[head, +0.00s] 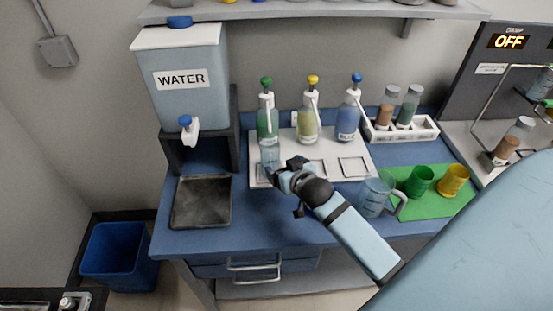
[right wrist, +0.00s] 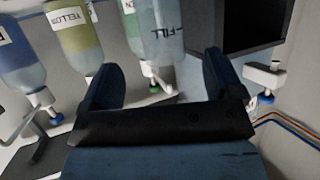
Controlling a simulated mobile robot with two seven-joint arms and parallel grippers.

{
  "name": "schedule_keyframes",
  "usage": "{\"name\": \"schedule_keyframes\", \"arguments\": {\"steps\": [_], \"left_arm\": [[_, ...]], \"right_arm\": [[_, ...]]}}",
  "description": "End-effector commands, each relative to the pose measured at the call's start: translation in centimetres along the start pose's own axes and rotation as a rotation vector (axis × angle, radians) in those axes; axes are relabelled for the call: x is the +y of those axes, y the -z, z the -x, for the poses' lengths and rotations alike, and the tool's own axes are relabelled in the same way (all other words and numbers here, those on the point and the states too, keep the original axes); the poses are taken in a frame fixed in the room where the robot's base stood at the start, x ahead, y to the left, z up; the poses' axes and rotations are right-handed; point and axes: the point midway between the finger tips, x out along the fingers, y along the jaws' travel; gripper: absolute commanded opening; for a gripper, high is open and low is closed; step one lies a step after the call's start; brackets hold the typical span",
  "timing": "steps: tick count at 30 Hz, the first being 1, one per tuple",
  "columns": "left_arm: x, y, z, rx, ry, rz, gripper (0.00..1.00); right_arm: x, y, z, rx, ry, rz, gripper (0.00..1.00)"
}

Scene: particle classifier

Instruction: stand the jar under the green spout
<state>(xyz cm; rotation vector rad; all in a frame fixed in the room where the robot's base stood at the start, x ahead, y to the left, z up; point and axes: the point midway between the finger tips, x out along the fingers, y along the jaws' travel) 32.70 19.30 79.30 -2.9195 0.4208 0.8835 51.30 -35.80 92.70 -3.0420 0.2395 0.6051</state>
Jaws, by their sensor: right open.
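The clear jar (head: 269,155), with a "FILL" label, stands upright in front of the green pump bottle (head: 267,122), below its white spout (head: 271,104). In the right wrist view, which is upside down, the jar (right wrist: 152,35) shows just beyond and between the fingertips. My right gripper (head: 274,172) is at the jar's near side; in the wrist view its two fingers (right wrist: 160,75) are spread apart, with nothing clamped. The gripper hides part of the jar's base and the left square on the white tray (head: 336,166). My left gripper is not in view.
Yellow (head: 308,124) and blue (head: 347,121) pump bottles stand to the right. A water tank (head: 182,100) and dark tray (head: 201,202) are left. A measuring jug (head: 374,196) and green (head: 419,181) and yellow (head: 453,180) cups stand right of my arm.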

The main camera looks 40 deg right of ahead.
Motion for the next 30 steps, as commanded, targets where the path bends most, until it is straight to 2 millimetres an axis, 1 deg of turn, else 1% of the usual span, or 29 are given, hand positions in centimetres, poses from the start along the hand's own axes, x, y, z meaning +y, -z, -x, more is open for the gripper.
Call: {"name": "schedule_keyframes", "arguments": {"steps": [1, 3, 7, 11, 25, 26, 28, 29, 30], "left_arm": [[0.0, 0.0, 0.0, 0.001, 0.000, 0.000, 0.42], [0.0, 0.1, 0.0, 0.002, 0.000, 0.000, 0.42], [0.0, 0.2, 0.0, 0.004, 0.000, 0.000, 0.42], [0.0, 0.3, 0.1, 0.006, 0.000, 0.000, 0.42], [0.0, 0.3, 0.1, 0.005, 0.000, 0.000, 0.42], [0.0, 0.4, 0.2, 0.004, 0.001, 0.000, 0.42], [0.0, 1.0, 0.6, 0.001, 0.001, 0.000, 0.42], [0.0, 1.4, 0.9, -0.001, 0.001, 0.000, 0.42], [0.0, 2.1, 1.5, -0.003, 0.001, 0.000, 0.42]], "right_arm": [[0.0, -0.1, 0.9, -0.001, 0.000, -0.001, 0.86], [0.0, 0.0, 1.8, 0.000, 0.000, 0.000, 0.86], [0.0, 0.0, 2.9, 0.000, 0.000, 0.000, 0.86], [0.0, 0.1, 3.1, 0.001, 0.000, 0.000, 0.86], [0.0, 0.0, 3.1, 0.000, 0.001, 0.001, 0.86], [-0.1, -0.1, 3.2, -0.003, 0.004, 0.003, 0.86], [-1.0, -0.7, 4.0, -0.022, 0.028, 0.019, 0.86], [-1.7, -1.2, 4.5, -0.033, 0.047, 0.032, 0.86], [-2.8, -2.1, 5.5, -0.055, 0.079, 0.051, 0.86]]}}
